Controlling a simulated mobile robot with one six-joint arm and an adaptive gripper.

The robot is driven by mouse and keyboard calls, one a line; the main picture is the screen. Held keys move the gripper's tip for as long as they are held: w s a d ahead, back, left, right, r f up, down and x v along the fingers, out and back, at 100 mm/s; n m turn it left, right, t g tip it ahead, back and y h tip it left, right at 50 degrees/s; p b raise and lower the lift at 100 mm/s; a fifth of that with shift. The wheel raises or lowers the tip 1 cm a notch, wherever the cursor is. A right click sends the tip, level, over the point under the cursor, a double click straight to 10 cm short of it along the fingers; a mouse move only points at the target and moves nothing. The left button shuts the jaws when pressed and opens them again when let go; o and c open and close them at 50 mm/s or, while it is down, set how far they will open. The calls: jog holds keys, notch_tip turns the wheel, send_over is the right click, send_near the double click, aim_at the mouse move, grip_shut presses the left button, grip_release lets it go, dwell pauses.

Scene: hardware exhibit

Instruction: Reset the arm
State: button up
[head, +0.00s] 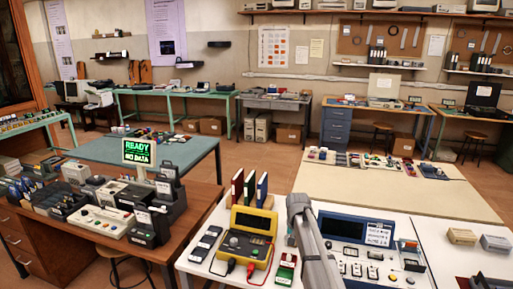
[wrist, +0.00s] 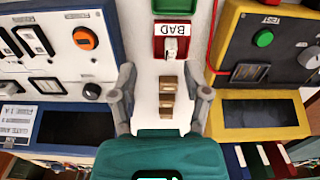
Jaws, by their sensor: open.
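My gripper (wrist: 166,84) is open in the wrist view, its two grey fingers spread apart. A short row of small tan blocks (wrist: 167,103) shows between the fingers in that picture, over a white surface; I cannot tell how far below they lie. Nothing is held. In the head view, my grey arm stands at the front of the white table, between a yellow tester (head: 247,241) and a blue-framed device (head: 352,231). My fingers are not clearly visible there.
A red tray marked BAD (wrist: 172,47) lies beyond the blocks. Red and blue binders (head: 250,188) stand behind the yellow tester. A brown desk (head: 190,203) with a green READY sign (head: 138,151) is at left. A beige tabletop (head: 390,190) behind has clear room.

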jog(key=s+n, duration=0.2)
jog(key=s, duration=2.1)
jog(key=shift+s+d+n, duration=0.15)
jog(key=shift+d+n, duration=0.25)
jog(key=shift+d, duration=0.05)
jog(key=c, duration=0.3)
jog(key=shift+c, duration=0.2)
jog(key=shift+a, duration=0.1)
